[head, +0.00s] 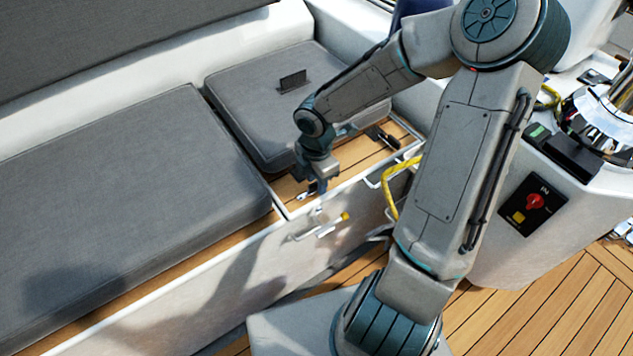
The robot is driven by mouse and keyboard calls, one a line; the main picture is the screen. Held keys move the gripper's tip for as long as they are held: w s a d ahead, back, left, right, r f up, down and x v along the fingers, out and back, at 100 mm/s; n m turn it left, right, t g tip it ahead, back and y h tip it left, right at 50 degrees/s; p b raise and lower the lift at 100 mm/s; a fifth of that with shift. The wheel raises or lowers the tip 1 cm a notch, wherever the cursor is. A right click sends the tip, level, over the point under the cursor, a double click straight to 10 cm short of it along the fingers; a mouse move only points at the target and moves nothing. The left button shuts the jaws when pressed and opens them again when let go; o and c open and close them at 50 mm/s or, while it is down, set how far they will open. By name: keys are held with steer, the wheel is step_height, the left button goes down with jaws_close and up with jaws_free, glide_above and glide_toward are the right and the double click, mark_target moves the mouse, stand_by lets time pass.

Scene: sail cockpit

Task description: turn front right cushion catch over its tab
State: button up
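The small grey cushion (245,112) lies on the teak bench at the back, with a dark upright flap (292,82) on top. A small shiny metal fitting (304,196) is on the teak strip in front of the cushion's front left corner. My gripper (316,190) points down right at this fitting; I cannot tell whether it touches it. The fingers are small and partly merged with the fitting, so their opening is unclear. A dark catch-like fitting (382,136) sits on the teak by the cushion's front right corner, apart from my gripper. My arm hides part of the cushion.
A long grey cushion (120,200) fills the bench to the left. A yellow-ended handle (344,216) and a yellow rope (389,190) are on and by the bench front. A console with a red switch (535,202) stands at right. Teak floor (560,300) is clear at lower right.

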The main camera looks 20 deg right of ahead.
jaws_close()
steer(key=shift+m, duration=0.3)
steer(key=m+p, duration=0.1)
steer(key=m, duration=0.2)
steer(key=shift+m, duration=0.3)
steer(key=m, duration=0.4)
steer(key=shift+m+p, duration=0.3)
steer(key=m, duration=0.4)
steer(key=shift+m, duration=0.3)
steer(key=shift+m+b, duration=0.65)
steer(key=shift+m, duration=1.55)
